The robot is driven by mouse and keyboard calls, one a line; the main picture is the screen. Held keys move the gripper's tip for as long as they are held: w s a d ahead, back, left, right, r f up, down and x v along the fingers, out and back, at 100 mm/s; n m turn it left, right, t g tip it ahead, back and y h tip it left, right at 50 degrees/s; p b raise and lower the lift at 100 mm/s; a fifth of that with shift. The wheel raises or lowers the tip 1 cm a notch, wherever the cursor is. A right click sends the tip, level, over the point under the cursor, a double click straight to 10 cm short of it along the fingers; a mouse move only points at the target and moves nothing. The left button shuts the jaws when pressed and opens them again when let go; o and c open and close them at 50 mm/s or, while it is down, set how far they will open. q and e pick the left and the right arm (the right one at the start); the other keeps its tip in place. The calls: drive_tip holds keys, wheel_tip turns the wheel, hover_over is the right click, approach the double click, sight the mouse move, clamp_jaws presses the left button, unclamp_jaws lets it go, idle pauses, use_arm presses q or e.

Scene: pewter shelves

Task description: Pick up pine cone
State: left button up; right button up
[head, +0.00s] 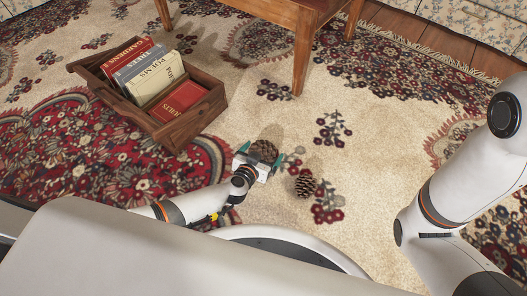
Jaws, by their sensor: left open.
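Two brown pine cones are in the head view. One pine cone (264,151) is at the mouth of my left gripper (261,156), with a teal-tipped finger on either side of it. My left gripper is open, and I cannot tell whether its fingers touch the cone. The lower part of this cone is hidden by the gripper. The other pine cone (305,183) lies on the rug just right of the left gripper, apart from it. My right arm shows at the right edge, but its gripper is out of view.
A wooden crate (184,133) holding several books stands on the rug at the upper left. A wooden chair or stool (303,50) stands at the top middle, its legs on the rug. The patterned rug (385,110) is clear to the right of the cones.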

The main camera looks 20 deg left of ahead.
use_arm(q)
drive_tip(key=c, duration=1.1)
